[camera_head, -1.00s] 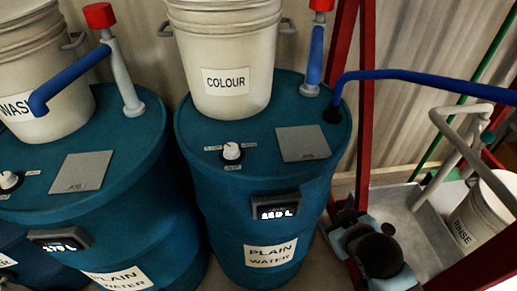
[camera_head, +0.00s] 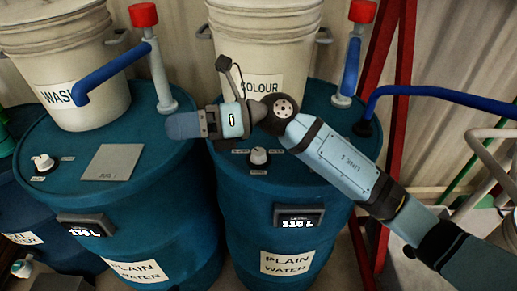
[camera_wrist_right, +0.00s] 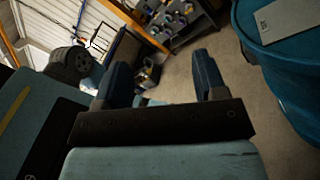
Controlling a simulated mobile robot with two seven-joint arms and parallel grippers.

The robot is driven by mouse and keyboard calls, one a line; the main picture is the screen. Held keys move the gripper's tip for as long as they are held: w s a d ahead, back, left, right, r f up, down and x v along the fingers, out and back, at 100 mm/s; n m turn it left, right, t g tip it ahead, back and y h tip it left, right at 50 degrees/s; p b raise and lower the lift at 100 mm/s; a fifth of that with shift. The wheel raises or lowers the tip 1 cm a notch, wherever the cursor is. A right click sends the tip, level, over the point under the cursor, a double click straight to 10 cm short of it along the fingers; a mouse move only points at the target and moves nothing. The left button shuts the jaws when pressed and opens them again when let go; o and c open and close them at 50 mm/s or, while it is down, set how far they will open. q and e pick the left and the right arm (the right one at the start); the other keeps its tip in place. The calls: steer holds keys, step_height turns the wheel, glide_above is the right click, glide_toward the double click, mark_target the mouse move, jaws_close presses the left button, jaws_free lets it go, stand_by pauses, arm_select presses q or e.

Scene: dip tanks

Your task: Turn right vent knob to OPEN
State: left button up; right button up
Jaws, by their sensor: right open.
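The right vent knob (camera_head: 259,156) is a small white knob on a dark base, on top of the teal drum (camera_head: 265,215) in front of the COLOUR bucket. Small labels surround it, too small to read. A similar white left knob (camera_head: 43,162) sits on the drum by the WASH bucket. My right gripper (camera_head: 172,125) reaches in from the right, above the drums, up and to the left of the right knob and apart from it. In the right wrist view its fingers (camera_wrist_right: 161,80) are open with nothing between them. My left gripper is not in view.
The COLOUR bucket (camera_head: 262,45) stands just behind my right wrist, which partly covers its label. The WASH bucket (camera_head: 70,60) stands left. A red-capped blue pipe (camera_head: 352,65), a blue hose (camera_head: 440,95) and a red frame (camera_head: 402,120) are at right.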

steer(key=w+d+f+n+h, duration=0.1)
steer(key=w+f+n+h, duration=0.3)
steer(key=h, duration=0.4)
steer(key=t+h, duration=0.4)
steer(key=h, duration=0.6)
glide_above(258, 151)
steer(key=shift+n, duration=0.3)
step_height(258, 151, down, 14)
steer(key=shift+r+p, duration=0.1)
steer(key=shift+p, duration=0.65)
steer(key=c, duration=0.9)
